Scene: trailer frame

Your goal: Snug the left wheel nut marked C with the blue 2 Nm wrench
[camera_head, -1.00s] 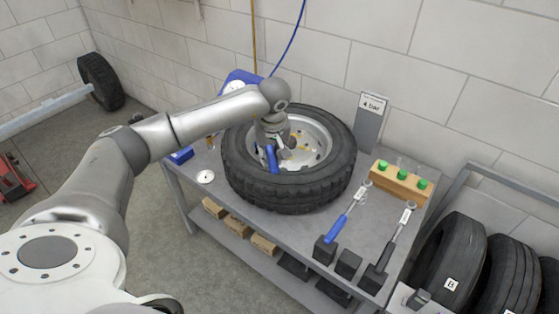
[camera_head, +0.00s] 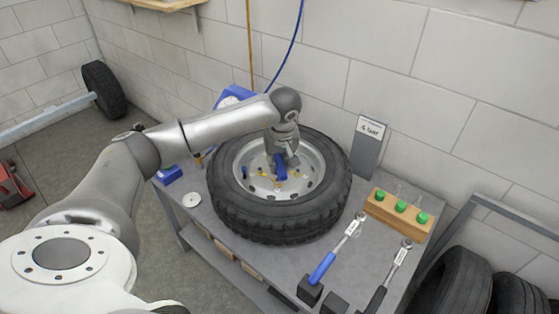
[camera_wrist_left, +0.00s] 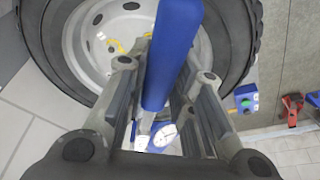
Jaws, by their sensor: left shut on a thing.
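My left gripper (camera_head: 281,158) is over the middle of a wheel, shut on a blue-handled tool (camera_head: 280,167). The tool's thick blue handle (camera_wrist_left: 172,50) runs between the fingers in the left wrist view; its working end and any marking cannot be made out. The wheel (camera_head: 228,205) lies flat on the bench, with a silver rim (camera_head: 305,155). Small yellow marks (camera_head: 262,174) show around its hub; no letter C can be read. Another blue-handled wrench (camera_head: 322,268) with a white tag lies on the bench to the right. My right gripper is out of view.
A black-handled wrench (camera_head: 398,262) lies at the bench's right. A wooden block with green-topped pieces (camera_head: 402,207) and a "4 bar" sign (camera_head: 370,130) stand behind. A white disc (camera_head: 191,200) lies left of the wheel. Spare tyres (camera_head: 455,285) stand at lower right.

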